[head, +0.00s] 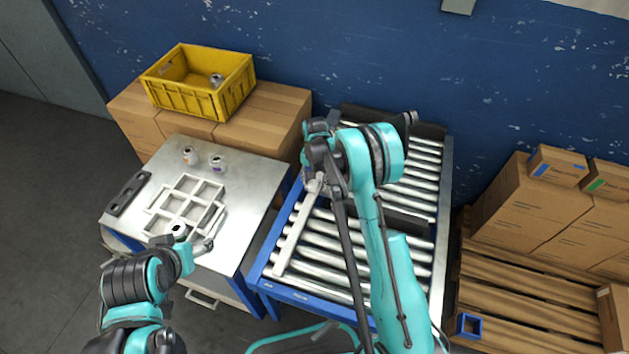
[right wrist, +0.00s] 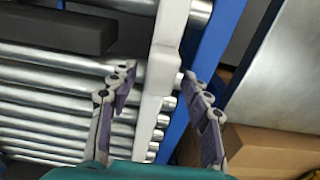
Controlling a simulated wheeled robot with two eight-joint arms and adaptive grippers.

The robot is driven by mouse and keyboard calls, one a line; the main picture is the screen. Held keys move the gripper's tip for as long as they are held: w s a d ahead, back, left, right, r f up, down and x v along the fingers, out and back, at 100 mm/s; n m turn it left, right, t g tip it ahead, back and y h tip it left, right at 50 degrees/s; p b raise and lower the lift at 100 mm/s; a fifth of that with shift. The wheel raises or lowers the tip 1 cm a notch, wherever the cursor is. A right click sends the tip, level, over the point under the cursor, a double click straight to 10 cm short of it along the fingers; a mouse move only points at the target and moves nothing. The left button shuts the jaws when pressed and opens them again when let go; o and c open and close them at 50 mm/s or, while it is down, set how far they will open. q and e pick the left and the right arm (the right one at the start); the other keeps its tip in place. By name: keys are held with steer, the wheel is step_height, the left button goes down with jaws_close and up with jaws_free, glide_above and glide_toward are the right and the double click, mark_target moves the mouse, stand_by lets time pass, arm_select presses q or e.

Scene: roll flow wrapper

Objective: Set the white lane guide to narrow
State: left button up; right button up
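The white lane guide (head: 295,232) is a long bar lying along the left side of the roller conveyor (head: 268,284) in the head view. My right gripper (head: 314,183) is over its far part, and my arm hides some of that end. In the right wrist view the guide (right wrist: 160,75) passes between the two fingers of my right gripper (right wrist: 159,78). The fingers stand apart on either side of it, with a small gap showing at the left finger. My left gripper (head: 207,240) is low over the side table, near the white divided tray (head: 163,207); its opening is unclear.
Dark blocks (head: 410,224) lie across the rollers. The side table (head: 240,190) holds jars (head: 217,163) and a black holder (head: 128,193). A yellow crate (head: 195,98) sits on cartons behind. Cartons (head: 525,205) and a pallet (head: 515,295) stand to the right.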

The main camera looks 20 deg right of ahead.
steer(key=shift+r, duration=0.1)
step_height(320, 180, up, 12)
stand_by(0.5)
